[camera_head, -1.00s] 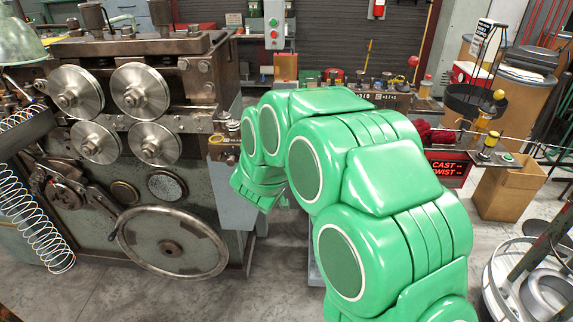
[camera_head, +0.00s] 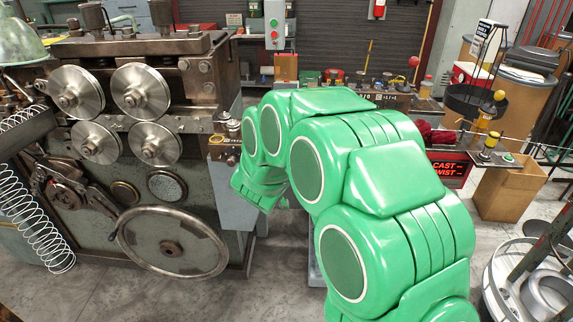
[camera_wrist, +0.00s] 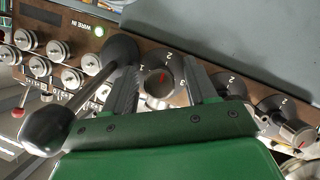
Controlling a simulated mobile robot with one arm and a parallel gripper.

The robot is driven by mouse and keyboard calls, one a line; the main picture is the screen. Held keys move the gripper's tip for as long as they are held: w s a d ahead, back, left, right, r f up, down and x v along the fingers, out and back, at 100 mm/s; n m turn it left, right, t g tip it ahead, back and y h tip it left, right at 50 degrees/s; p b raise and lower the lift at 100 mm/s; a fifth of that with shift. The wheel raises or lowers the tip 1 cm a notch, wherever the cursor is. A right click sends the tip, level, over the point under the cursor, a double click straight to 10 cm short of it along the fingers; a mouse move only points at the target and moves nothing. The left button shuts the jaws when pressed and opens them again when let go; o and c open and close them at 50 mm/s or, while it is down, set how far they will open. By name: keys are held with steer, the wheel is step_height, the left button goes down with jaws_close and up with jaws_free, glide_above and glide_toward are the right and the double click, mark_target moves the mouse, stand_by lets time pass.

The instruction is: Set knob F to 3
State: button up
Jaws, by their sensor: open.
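In the wrist view a round metal knob (camera_wrist: 158,82) with a red mark sits on a brown panel. The mark points roughly up, near a white 2 on the dial. My gripper (camera_wrist: 160,66) is open, with one finger on each side of this knob; I cannot tell whether either touches it. No letter F is readable. Two more dial knobs are to the right: one (camera_wrist: 230,85) partly behind the right finger and one (camera_wrist: 290,126) lower right. In the head view my green arm hides the gripper and this panel area.
A black ball-ended lever (camera_wrist: 45,128) stands close left of my gripper in the wrist view. In the head view the coiler's handwheel (camera_head: 172,242) is left of my arm.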

steer(key=v, duration=0.7)
steer(key=shift+s, duration=0.3)
steer(key=shift+a+r, duration=0.1)
step_height(320, 180, down, 4)
steer(key=n+t+h, duration=0.4)
steer(key=n+t, duration=0.1)
steer(key=n, duration=1.2)
steer(key=shift+a+x, duration=0.2)
steer(key=shift+x, duration=1.6)
steer(key=shift+a+x, duration=0.25)
steer(key=shift+x, duration=1.6)
steer(key=shift+w+t, duration=0.15)
steer(key=shift+t, duration=0.15)
